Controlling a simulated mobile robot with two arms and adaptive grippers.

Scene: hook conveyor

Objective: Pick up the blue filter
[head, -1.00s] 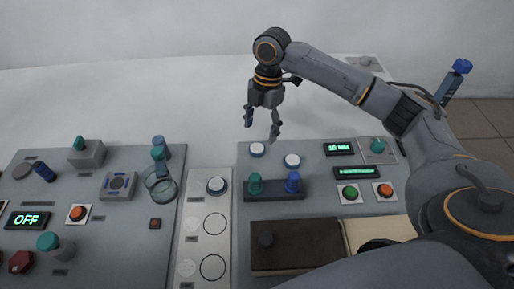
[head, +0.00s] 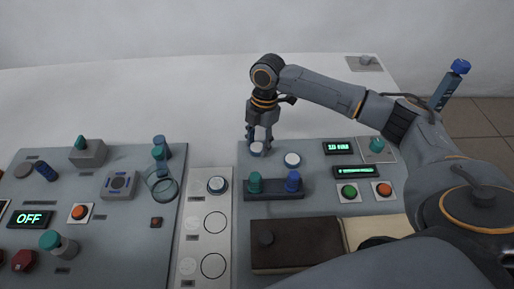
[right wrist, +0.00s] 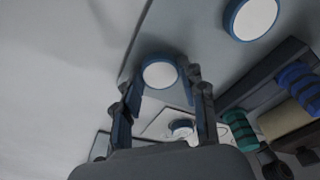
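Three round white filters with blue rims show in the head view. One (head: 257,149) lies at the far left corner of the right panel, a second (head: 292,160) just right of it, a third (head: 217,184) on the pale strip. My right gripper (head: 259,147) points down over the first filter, fingers apart on either side of it. In the right wrist view this filter (right wrist: 160,74) shows near the fingertips, with gaps between its rim and the fingers; the second filter (right wrist: 250,18) is at top right. My left gripper is out of view.
A dark rack with a green peg (head: 255,183) and a blue peg (head: 293,181) stands just nearer than the filters. A brown box (head: 297,245) lies in front. A glass beaker (head: 162,186) stands on the left panel.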

